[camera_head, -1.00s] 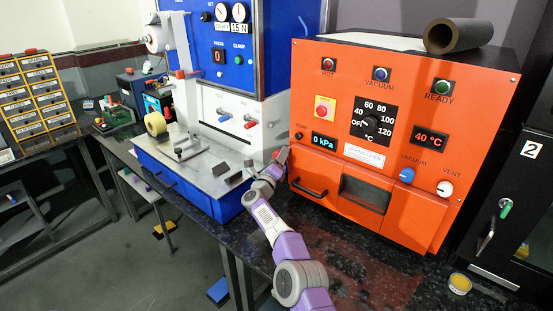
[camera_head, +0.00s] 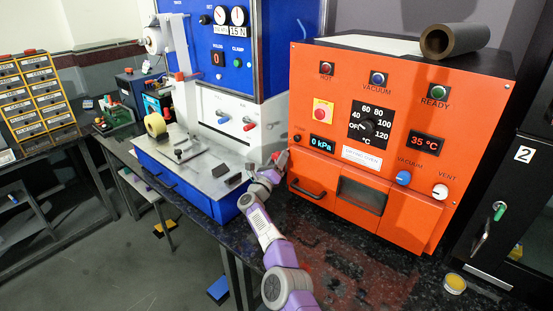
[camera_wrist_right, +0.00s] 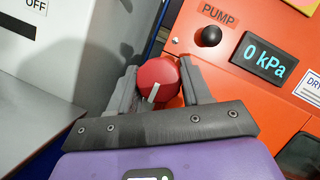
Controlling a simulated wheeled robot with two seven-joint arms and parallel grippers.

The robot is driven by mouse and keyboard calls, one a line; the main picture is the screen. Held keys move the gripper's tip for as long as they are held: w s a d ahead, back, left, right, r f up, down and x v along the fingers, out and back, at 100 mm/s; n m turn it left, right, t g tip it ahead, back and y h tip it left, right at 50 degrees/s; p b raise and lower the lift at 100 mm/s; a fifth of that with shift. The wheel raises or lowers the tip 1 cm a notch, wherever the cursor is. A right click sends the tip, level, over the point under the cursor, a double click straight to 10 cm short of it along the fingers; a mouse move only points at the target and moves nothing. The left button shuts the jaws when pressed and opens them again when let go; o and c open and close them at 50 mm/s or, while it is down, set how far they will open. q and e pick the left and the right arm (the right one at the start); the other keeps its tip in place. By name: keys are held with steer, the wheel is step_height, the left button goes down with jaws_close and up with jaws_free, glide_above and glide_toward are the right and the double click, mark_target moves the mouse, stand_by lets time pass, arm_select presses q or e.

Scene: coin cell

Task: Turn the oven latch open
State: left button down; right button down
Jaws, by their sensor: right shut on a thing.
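The orange oven (camera_head: 345,217) stands on the dark bench, with its front facing me. Its latch is a round red knob with a white mark (camera_wrist_right: 158,78), seen at the left edge of the oven front in the right wrist view. The white mark points down and slightly left there. My right gripper (camera_wrist_right: 160,75) has its two grey fingers on either side of the knob, shut on it. In the head view the right gripper (camera_head: 275,163) is at the oven's left front edge and largely covers the knob. My left gripper is not in view.
A blue and white press (camera_head: 240,110) stands close to the left of the oven. The oven door has a black handle (camera_head: 307,188) and a window (camera_head: 362,195). A small yellow-topped container (camera_head: 454,283) sits at the bench's right. The display reads 0 kPa (camera_head: 321,144).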

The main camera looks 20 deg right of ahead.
steer(key=shift+a, duration=0.1)
stand_by(0.3)
steer(key=c, duration=0.6)
jaws_free()
steer(key=shift+r+p, duration=0.1)
steer(key=shift+p, duration=0.55)
steer(key=shift+p+v, duration=3.85)
steer(key=shift+p, duration=5.5)
